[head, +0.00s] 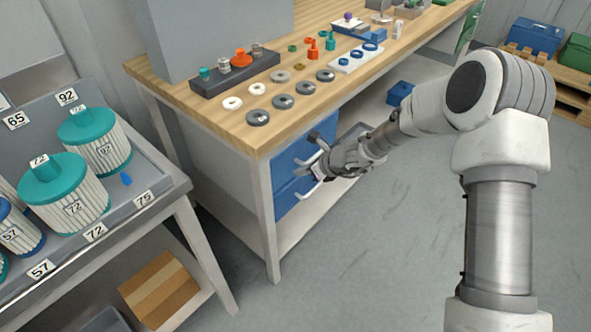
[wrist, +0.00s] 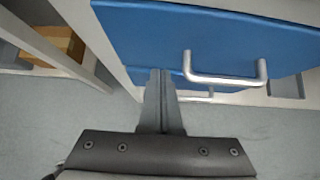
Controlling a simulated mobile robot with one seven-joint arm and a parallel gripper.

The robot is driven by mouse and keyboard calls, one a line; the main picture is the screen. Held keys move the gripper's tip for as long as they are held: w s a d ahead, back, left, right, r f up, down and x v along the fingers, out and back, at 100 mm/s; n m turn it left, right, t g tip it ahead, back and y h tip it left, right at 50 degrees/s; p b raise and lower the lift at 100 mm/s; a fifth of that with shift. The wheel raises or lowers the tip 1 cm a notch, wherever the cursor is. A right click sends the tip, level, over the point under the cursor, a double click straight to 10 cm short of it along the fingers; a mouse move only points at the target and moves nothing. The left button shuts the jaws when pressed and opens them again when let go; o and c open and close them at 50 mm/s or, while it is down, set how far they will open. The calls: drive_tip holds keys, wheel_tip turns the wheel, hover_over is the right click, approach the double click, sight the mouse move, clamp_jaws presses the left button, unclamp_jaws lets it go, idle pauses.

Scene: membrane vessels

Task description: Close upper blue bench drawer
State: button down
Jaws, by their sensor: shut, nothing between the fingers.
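The upper blue drawer (head: 290,158) is under the workbench's near end. Its blue front (wrist: 220,40) fills the top of the wrist view, with a silver bar handle (wrist: 225,78). The front seems to stand out past the lower blue drawer (head: 292,195), but how far is hard to tell. My gripper (head: 318,172) is in front of the drawers and partly hides them in the head view. Its fingers (wrist: 160,72) are shut and empty, left of the upper handle in the wrist view, with tips by the front's lower edge. I cannot tell whether they touch it.
The wooden bench top (head: 240,125) above holds washers, rings and a dark peg block (head: 235,73). A grey table (head: 150,185) with teal-capped vessels stands at the left, a cardboard box (head: 158,288) below it. The grey floor in front of the drawers is clear.

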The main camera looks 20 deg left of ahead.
drive_tip(key=s+d+r+n+h+p, duration=0.1)
drive_tip(key=s+d+r+n, duration=0.3)
drive_tip(key=d+r, duration=0.3)
drive_tip(key=s+d+r+n+p, duration=0.1)
drive_tip(key=s+d+r+n, duration=0.35)
drive_tip(key=r, duration=0.45)
drive_tip(key=s+d+r+n+h+p, duration=0.1)
drive_tip(key=s+d+r+n, duration=0.25)
drive_tip(key=d+r, duration=0.45)
drive_tip(key=s+d+r+n+t+h, duration=0.1)
drive_tip(key=s+d+r+n+h, duration=0.3)
drive_tip(key=s+d, duration=0.4)
drive_tip(key=s+d+r+n+t+h, duration=0.2)
drive_tip(key=s+d+r+n, duration=0.2)
drive_tip(key=s+d+n, duration=0.25)
wheel_tip(320, 180, up, 13)
drive_tip(key=s+d+p, duration=0.1)
drive_tip(key=p, duration=1.2)
drive_tip(key=shift+d, duration=0.25)
drive_tip(key=shift+s+m, duration=0.1)
drive_tip(key=shift+m, duration=0.15)
